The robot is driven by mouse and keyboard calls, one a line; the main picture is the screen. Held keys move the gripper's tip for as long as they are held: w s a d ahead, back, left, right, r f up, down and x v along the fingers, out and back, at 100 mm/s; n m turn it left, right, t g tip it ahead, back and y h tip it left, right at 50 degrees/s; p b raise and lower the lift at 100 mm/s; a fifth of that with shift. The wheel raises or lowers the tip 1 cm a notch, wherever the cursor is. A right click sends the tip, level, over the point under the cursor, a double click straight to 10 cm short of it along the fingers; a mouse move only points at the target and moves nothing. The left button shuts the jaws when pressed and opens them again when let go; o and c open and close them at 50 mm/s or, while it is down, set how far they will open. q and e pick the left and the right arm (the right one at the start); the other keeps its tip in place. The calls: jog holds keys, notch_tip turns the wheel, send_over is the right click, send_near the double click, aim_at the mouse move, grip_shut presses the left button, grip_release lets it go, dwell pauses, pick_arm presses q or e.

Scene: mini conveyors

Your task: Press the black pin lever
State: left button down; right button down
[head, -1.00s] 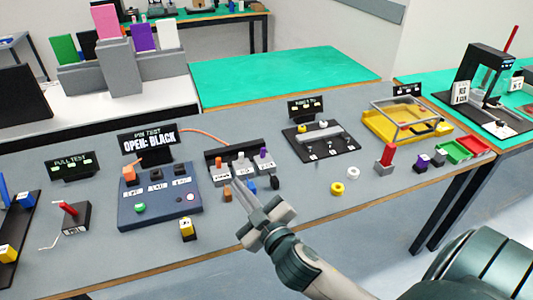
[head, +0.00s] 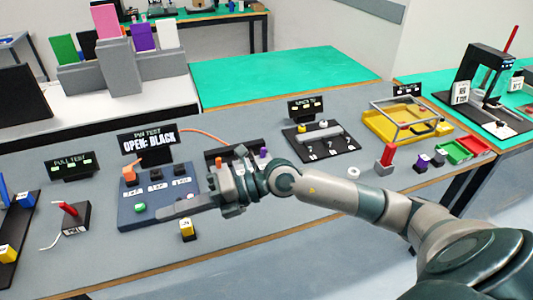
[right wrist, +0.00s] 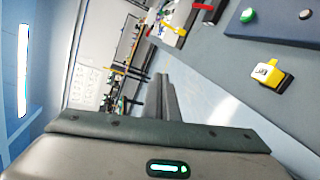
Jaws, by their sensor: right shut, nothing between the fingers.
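The pin test sign (head: 147,141) reads "OPEN: BLACK". Below it stands a blue panel (head: 128,220) with an orange part (head: 129,172), dark blocks and a green button (head: 140,207). The small orange, blue and black pieces at the rack's front are hidden behind my right arm. My right gripper (head: 163,211) is shut and empty, pointing left over the blue panel's front. Its fingers also show in the right wrist view (right wrist: 163,98). My left gripper is out of view.
A yellow-and-black block (head: 186,229) stands just in front of the panel. A red-lever pull tester (head: 75,218) is at left.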

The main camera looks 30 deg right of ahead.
jog(key=w+d+f+h, duration=0.3)
jog(key=d+f+h, duration=0.1)
jog(key=d, duration=0.3)
jog(key=w+d+f+h, duration=0.3)
jog(key=d+f+h, duration=0.1)
jog(key=d, duration=0.2)
jog(key=w+d+r+m+h, duration=0.1)
jog(key=d+h, duration=0.3)
jog(key=d, duration=0.6)
jog(key=w+d+r+m+h, duration=0.1)
jog(key=d+h, duration=0.3)
jog(key=d, duration=0.6)
jog(key=shift+w+r+t, duration=0.3)
jog(key=shift+w, duration=0.3)
